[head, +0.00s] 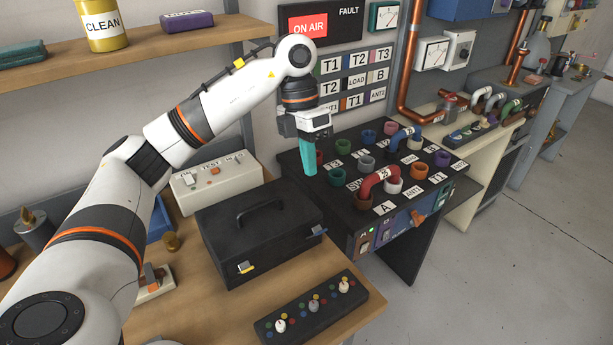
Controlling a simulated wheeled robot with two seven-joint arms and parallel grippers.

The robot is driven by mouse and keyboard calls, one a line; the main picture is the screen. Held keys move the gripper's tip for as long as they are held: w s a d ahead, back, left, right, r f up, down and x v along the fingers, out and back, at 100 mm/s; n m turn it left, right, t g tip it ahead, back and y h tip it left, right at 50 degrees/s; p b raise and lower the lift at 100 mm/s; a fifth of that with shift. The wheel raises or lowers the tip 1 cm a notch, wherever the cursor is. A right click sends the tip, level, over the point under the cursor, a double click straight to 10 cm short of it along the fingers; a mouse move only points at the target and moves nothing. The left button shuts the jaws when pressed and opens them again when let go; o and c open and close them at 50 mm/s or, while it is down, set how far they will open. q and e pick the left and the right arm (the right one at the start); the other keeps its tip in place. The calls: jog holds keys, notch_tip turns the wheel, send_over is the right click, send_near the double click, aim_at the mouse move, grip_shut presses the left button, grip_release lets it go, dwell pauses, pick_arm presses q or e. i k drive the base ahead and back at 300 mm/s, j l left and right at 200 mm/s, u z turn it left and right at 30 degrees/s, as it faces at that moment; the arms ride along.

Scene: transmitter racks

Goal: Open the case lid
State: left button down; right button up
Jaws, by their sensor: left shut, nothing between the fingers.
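The black case (262,241) stands on the wooden workbench with its lid down. A dark handle lies on top of the lid. Two latches show on its front edge, one at the left (245,267) and one at the right (318,231); whether they are fastened I cannot tell. My left gripper (309,172) has teal fingers, shut and empty, pointing down. It is apart from the case, up behind its right side, near the left edge of the patch panel. My right gripper is not in view.
A black patch panel (338,197) with coloured sockets and pipe-like links stands right of the case. A cream test box (216,183) sits behind the case. A black strip with knobs (311,310) lies in front. The workbench (205,308) has bare wood front left.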

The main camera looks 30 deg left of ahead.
aim_at(235, 228)
jog(key=k+l, duration=1.15)
jog(key=k, duration=0.15)
